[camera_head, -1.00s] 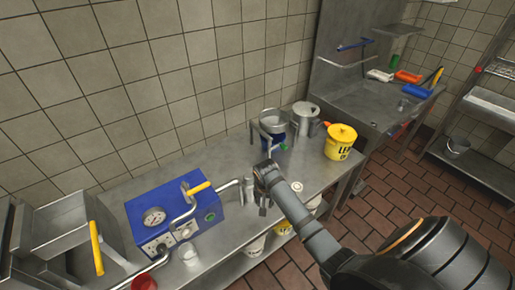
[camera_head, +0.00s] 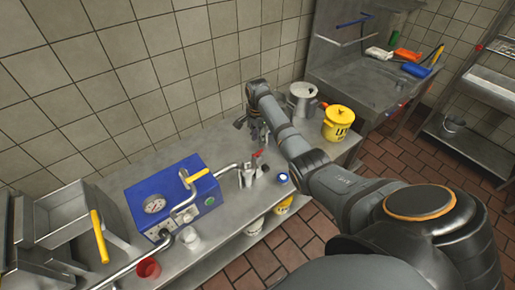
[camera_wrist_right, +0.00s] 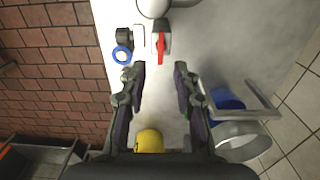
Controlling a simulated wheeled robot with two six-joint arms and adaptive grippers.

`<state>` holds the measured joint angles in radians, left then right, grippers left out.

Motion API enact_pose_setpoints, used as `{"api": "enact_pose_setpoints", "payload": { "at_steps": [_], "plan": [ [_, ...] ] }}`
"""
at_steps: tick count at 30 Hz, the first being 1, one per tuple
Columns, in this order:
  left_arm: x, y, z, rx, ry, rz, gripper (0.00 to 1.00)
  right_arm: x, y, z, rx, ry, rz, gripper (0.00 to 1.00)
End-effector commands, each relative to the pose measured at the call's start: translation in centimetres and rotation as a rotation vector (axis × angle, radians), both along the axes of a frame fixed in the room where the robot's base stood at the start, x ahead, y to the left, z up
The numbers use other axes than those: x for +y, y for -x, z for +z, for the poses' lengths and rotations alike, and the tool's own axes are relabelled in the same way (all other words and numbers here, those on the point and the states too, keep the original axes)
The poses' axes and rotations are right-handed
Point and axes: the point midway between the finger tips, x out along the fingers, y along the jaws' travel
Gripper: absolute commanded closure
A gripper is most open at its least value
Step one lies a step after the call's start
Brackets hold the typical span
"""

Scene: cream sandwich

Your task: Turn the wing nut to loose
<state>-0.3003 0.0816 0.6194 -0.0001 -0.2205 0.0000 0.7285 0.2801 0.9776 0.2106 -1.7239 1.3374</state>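No wing nut can be picked out clearly in either view. The blue machine (camera_head: 185,185) with a dial gauge and a yellow-handled lever sits on the steel bench, its metal pipe running right to an upright metal fitting (camera_head: 246,177). A red handle (camera_wrist_right: 160,47) on a metal body lies ahead of my right fingertips; beside it is a blue ring-shaped part (camera_wrist_right: 122,54). My right gripper (camera_wrist_right: 160,78) is open and empty, its fingers apart above the bench; in the head view the right gripper (camera_head: 252,126) is partly hidden by its wrist. My left gripper is out of view.
A yellow bucket (camera_head: 338,122) and a metal pot (camera_head: 301,98) stand at the bench's right end. A red cup (camera_head: 148,268) and a pale cup (camera_head: 190,237) stand near the front left. A sink (camera_head: 370,85) lies beyond. Bare bench (camera_head: 228,208) shows in front of the fitting.

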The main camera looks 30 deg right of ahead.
Motion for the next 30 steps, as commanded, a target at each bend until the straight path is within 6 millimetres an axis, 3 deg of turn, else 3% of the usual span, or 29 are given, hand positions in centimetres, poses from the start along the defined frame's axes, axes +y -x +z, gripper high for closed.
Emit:
{"api": "enact_pose_setpoints", "payload": {
  "at_steps": [3, 9, 20, 27, 30],
  "plan": [
    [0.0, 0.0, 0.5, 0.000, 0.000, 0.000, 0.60, 0.1, 0.1, -2.6, 0.003, -0.002, 0.000, 0.70],
    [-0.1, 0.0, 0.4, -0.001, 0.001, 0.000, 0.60, 0.0, 0.0, -5.9, 0.001, 0.000, 0.001, 0.70],
    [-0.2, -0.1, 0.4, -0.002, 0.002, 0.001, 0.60, 0.0, 0.0, -6.9, -0.001, 0.001, 0.002, 0.70],
    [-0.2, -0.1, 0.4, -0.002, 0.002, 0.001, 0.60, 0.0, 0.0, -6.9, -0.001, 0.001, 0.002, 0.98],
    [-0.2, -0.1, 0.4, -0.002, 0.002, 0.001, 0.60, 0.0, 0.0, -6.9, -0.001, 0.001, 0.002, 1.00]
  ]
}}
